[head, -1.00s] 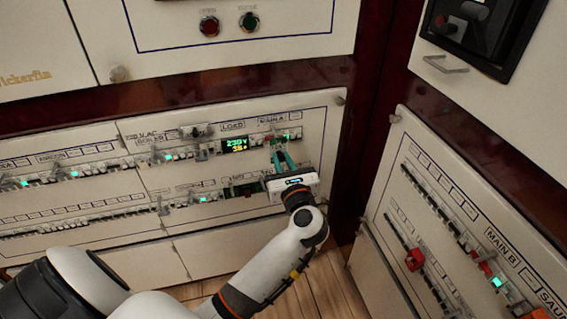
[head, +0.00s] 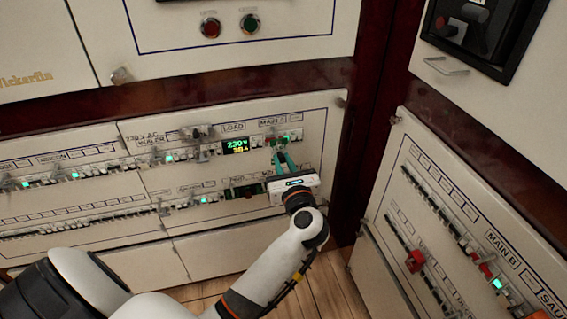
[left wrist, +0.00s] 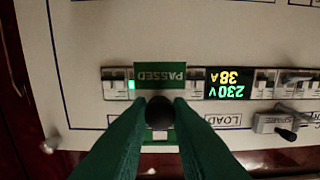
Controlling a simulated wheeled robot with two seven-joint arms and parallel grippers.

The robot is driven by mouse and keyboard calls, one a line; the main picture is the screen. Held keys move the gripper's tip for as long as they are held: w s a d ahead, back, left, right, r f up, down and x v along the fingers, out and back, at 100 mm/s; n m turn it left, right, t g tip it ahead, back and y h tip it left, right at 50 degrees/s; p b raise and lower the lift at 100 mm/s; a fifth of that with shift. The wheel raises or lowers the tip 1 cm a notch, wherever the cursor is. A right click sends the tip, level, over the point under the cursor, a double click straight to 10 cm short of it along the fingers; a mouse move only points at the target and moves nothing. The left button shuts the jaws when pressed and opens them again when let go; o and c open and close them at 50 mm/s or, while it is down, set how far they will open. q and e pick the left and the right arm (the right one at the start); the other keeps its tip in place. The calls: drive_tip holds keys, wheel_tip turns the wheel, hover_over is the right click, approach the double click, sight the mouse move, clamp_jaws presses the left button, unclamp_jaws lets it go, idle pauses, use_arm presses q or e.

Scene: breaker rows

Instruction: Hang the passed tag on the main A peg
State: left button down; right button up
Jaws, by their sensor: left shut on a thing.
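The green passed tag (left wrist: 159,75) is in front of the breaker row in the left wrist view, its lettering upside down there. My left gripper (left wrist: 160,108) is shut, its green fingers closed around a dark round piece in front of the tag. In the head view the left gripper (head: 282,156) reaches up to the right end of the upper row, just below the MAIN A label (head: 272,122). The tag is small there and partly covered by the fingertips. The main A peg cannot be made out, so I cannot tell whether the tag touches it. My right gripper is out of view.
A lit display (head: 236,145) sits left of the tag in the head view. Small breaker levers line both rows. A right-hand panel (head: 410,185) carries MAIN B and a red handle (head: 415,260). A dark red post (head: 365,130) stands between the panels.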

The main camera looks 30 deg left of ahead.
use_arm(q)
drive_tip(key=shift+x, duration=1.2)
idle(0.4)
drive_tip(key=c, duration=1.2)
unclamp_jaws()
drive_tip(key=shift+c, duration=0.2)
drive_tip(key=v, duration=1.2)
